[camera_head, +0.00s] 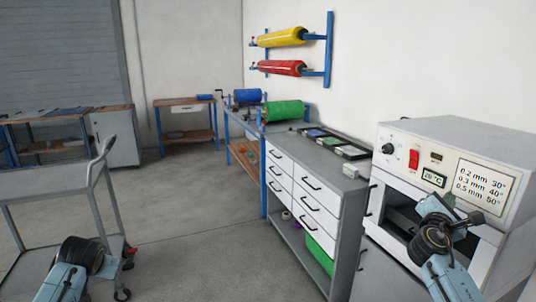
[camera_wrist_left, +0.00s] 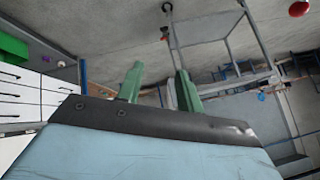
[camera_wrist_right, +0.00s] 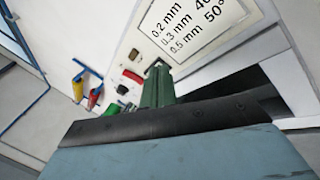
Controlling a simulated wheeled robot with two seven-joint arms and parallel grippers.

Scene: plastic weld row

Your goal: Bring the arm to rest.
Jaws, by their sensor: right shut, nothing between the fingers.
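My right arm comes in at the lower right of the head view, in front of a beige machine (camera_head: 455,138). The right gripper (camera_wrist_right: 158,88) shows in the right wrist view with its green fingers together and nothing between them. It is in front of the machine's face, near the dark opening; I cannot tell the exact gap. My left arm (camera_head: 75,262) is at the lower left of the head view, near the grey trolley (camera_head: 55,178). The left gripper (camera_wrist_left: 160,88) shows in the left wrist view with its green fingers apart and nothing between them.
The machine has a red switch (camera_head: 414,159), a knob, a small display and a thickness label (camera_head: 483,188). A drawer cabinet (camera_head: 306,196) stands left of it. Blue and green rolls lie on the bench behind. Yellow and red rolls hang on the wall. The middle floor is clear.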

